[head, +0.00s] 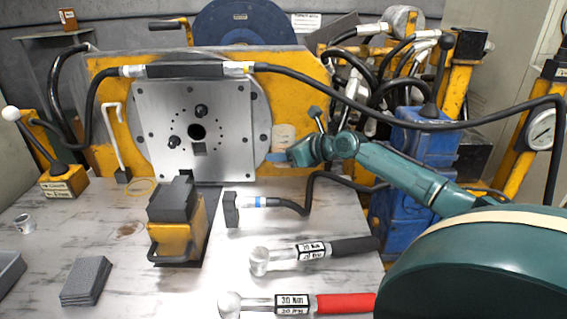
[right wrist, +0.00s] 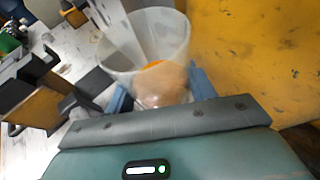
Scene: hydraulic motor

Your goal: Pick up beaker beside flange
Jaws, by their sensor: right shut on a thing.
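The beaker (right wrist: 150,45) is a clear, see-through cup in the right wrist view, with its open rim facing up the picture. An orange and tan patch shows through its wall. My right gripper (right wrist: 160,95) is shut on it, with a blue finger on each side. In the head view the beaker (head: 284,138) is a small pale shape right of the round steel flange (head: 258,98), before the yellow plate. My right gripper (head: 284,157) reaches it from the right. Whether the beaker's base touches the table is hidden. My left gripper is not in view.
The yellow plate (head: 305,75) stands close behind. A black hose (head: 420,122) crosses above my right arm. A black and yellow block (head: 178,225), a hose connector (head: 250,202) and two torque wrenches (head: 300,253) (head: 290,304) occupy the table (head: 120,275).

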